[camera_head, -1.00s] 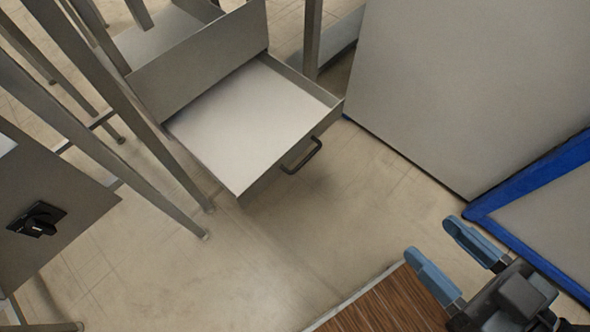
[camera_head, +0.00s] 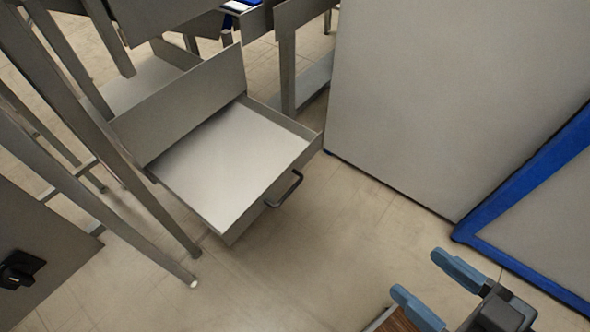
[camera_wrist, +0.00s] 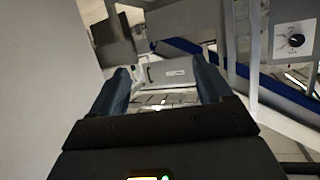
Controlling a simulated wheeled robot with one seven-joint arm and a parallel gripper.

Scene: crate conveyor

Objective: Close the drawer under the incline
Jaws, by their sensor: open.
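The drawer (camera_head: 232,165) is grey with a pale, empty inside, and it is pulled out from under a grey panel (camera_head: 182,112) in the head view. Its dark bar handle (camera_head: 285,190) is on the front face, turned toward the lower right. My gripper (camera_head: 437,284) is at the lower right, with blue fingers spread apart and nothing between them. It is well apart from the drawer and handle. In the wrist view my gripper's fingers (camera_wrist: 163,90) frame a grey box-like front, which I cannot surely identify as the drawer.
A large grey panel (camera_head: 425,90) stands right of the drawer, beside a blue-edged panel (camera_head: 520,190). Slanted metal legs (camera_head: 125,175) stand at left, near a panel with a black knob (camera_head: 18,270). A brown wooden surface (camera_head: 395,322) is at the bottom. Bare floor (camera_head: 330,240) lies before the drawer.

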